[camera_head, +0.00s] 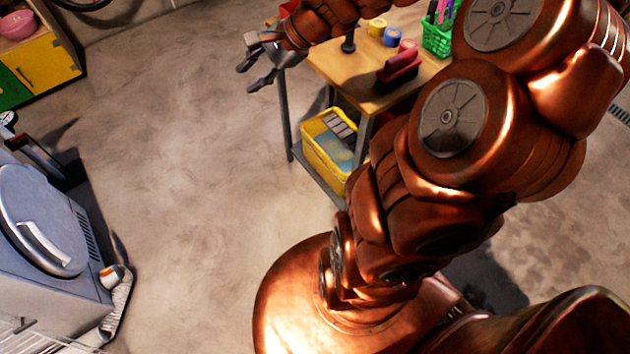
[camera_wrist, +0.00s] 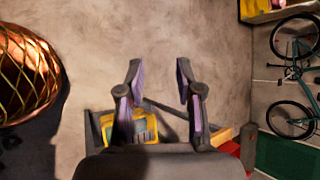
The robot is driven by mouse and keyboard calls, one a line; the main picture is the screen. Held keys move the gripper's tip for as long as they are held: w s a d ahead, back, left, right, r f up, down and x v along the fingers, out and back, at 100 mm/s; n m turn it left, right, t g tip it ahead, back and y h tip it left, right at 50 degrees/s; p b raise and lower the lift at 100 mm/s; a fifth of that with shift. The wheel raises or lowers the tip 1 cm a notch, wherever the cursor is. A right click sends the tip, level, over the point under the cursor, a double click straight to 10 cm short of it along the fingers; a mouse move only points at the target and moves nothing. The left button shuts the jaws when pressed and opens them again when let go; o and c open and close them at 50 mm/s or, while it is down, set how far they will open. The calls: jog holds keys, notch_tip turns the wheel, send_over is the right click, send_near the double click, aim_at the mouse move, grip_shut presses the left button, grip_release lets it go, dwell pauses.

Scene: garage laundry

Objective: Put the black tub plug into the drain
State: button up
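My gripper (camera_head: 250,77) is open, and nothing shows between its fingers. It hangs in the air left of the wooden workbench (camera_head: 333,70) in the head view. In the wrist view my gripper (camera_wrist: 158,70) also shows spread fingers with purple inner pads. I cannot make out the black tub plug for certain in either view. A small dark upright object (camera_head: 348,42) stands on the workbench, but I cannot tell what it is. No tub drain is recognisable. A dark slotted grate (camera_head: 621,114) lies at the right edge of the head view.
The workbench carries a red block-like item (camera_head: 398,70), tape rolls (camera_head: 391,37) and a green basket (camera_head: 437,38). A yellow bin (camera_head: 325,150) sits on its lower shelf. A grey machine (camera_head: 45,245) stands at the left. A bicycle (camera_wrist: 297,75) is at right in the wrist view. Open floor lies mid-left.

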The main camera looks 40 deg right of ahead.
jog(key=s+a+f+n+g+h, duration=0.1)
jog(key=s+a+n+g+h, duration=0.1)
jog(key=s+n, duration=0.5)
jog(key=s+a+f+n+g+h, duration=0.1)
jog(key=s+a+n+g, duration=0.3)
jog(key=s, duration=1)
jog(key=a+n+h, duration=0.1)
jog(key=a+n, duration=0.1)
jog(key=n, duration=0.1)
jog(key=shift+s+a+f+g, duration=0.2)
jog(key=shift+s+f+g, duration=0.15)
jog(key=shift+g, duration=0.05)
jog(key=s+d+n, duration=0.1)
jog(key=s+n+h, duration=0.1)
jog(key=s, duration=0.1)
jog(key=s+d+g+h, duration=0.1)
jog(key=s, duration=0.1)
jog(key=shift+s+d+f+n, duration=0.1)
jog(key=shift+d+n, duration=0.2)
jog(key=shift+n, duration=0.1)
jog(key=shift+o, duration=0.4)
jog(key=shift+s+d+h, duration=0.25)
jog(key=shift+s+h, duration=0.05)
jog(key=shift+a, duration=0.15)
